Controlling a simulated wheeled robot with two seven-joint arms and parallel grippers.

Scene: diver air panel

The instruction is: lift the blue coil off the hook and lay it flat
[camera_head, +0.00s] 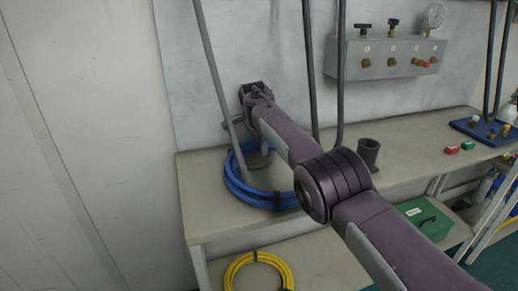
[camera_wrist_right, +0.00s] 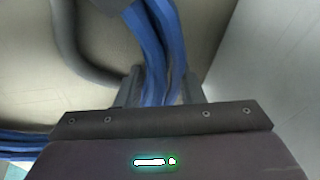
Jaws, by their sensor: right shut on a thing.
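The blue coil (camera_head: 236,184) is at the left end of the bench, partly behind my right arm. Its near side, with a dark band, appears low at the bench top; I cannot tell whether the whole coil lies flat. My right gripper (camera_wrist_right: 162,88) is shut on the coil's strands (camera_wrist_right: 150,45), which pass between its fingers in the right wrist view. A grey hose (camera_head: 212,70) hangs down and loops at the coil. I cannot make out the hook. My left gripper is not in view.
The valve panel (camera_head: 385,57) and dark hoses hang above. A yellow coil (camera_head: 258,258) and green box (camera_head: 425,218) sit below.

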